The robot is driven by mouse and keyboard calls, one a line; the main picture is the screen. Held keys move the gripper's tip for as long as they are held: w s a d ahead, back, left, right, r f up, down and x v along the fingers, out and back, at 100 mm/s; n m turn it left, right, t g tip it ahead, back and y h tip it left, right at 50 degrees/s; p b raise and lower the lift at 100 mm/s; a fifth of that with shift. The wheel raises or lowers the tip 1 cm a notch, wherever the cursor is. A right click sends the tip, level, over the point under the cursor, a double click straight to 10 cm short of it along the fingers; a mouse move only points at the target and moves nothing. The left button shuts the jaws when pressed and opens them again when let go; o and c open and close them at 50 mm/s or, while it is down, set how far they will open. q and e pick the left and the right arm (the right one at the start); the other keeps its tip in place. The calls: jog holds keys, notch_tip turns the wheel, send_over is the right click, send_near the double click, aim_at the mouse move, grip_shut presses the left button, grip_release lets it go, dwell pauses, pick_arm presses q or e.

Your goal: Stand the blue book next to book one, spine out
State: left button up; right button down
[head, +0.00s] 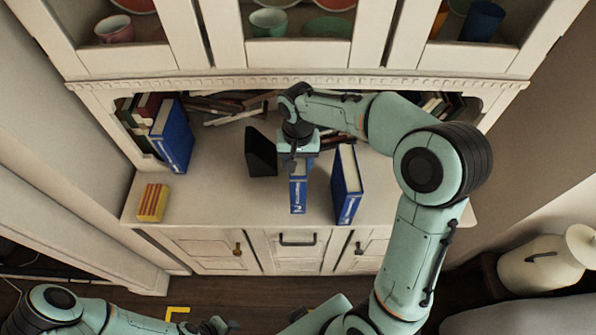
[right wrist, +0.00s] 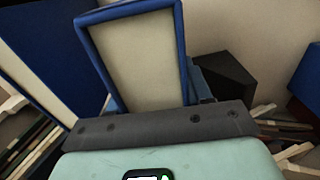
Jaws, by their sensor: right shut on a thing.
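My right gripper (head: 299,160) is shut on a blue book (head: 298,195) with white lettering on its spine, held upright over the cabinet counter. The spine faces the front. In the right wrist view the held book's pale page block (right wrist: 135,62) shows inside its blue cover. A second blue book (head: 347,190) stands just right of it, with a gap between. Another blue book (head: 173,138) stands farther left by the shelved books. I cannot tell which one is book one. My left gripper (head: 212,326) is low at the bottom edge, away from the books; its jaws are unclear.
A black block (head: 260,153) stands left of the held book. A small yellow and red box (head: 152,203) sits at the counter's front left. Several books (head: 230,105) lie and lean at the back. Cups and plates fill the shelves above. The counter (head: 225,200) front is mostly clear.

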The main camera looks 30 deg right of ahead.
jog(key=shift+f, duration=2)
jog(key=shift+f, duration=0.15)
jog(key=shift+c, duration=2.4)
grip_release()
